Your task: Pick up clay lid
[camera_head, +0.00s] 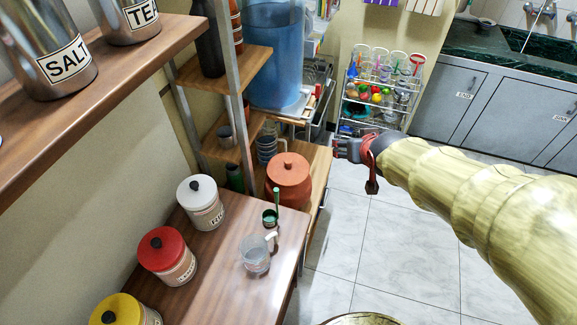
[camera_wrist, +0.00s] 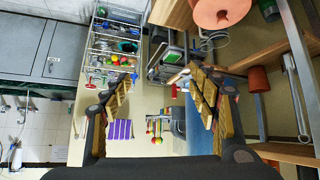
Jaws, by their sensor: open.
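The clay lid (camera_head: 289,166) is orange-brown with a small dark knob. It sits on the clay pot (camera_head: 288,190), which stands on the lower wooden counter just right of the metal post. In the wrist view the orange clay lid (camera_wrist: 205,13) shows at the top edge, partly cut off, with its pot largely hidden. My gripper (camera_head: 340,150) is in the air to the right of the pot and apart from it. In the wrist view my gripper (camera_wrist: 158,82) has its fingers spread wide with nothing between them.
A clear mug (camera_head: 256,254) and a small green cup (camera_head: 270,217) stand in front of the pot. White, red and yellow lidded jars (camera_head: 167,253) line the counter's left. A metal post (camera_head: 229,80) and shelf (camera_head: 225,85) rise behind left. The tiled floor (camera_head: 365,235) is clear.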

